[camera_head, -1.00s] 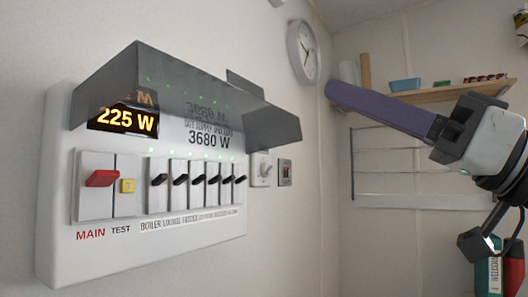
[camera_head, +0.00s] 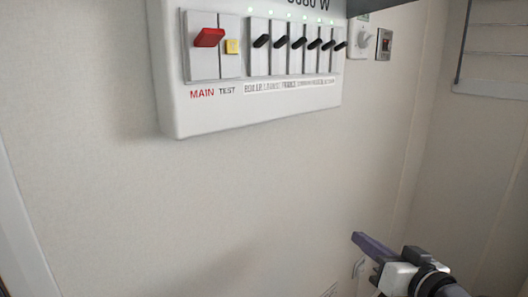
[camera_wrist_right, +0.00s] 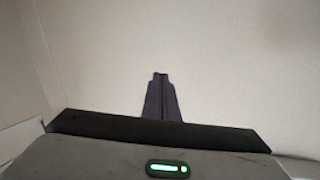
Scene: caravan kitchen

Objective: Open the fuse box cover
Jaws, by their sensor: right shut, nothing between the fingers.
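The white fuse box (camera_head: 240,110) is on the wall at the top of the head view, cut off by the upper edge. Its red MAIN switch (camera_head: 209,37), yellow TEST button (camera_head: 232,46) and row of black switches (camera_head: 300,42) are uncovered. Of the dark cover, only a grey corner (camera_head: 372,6) shows at the top edge. My right gripper (camera_head: 358,238) is low at the right, well below the box and apart from it. Its fingers are together and empty, also in the right wrist view (camera_wrist_right: 160,78). My left gripper is not in view.
A dial switch (camera_head: 364,38) and a small red-lit switch (camera_head: 384,42) are on the wall right of the box. The wall below the box is clear.

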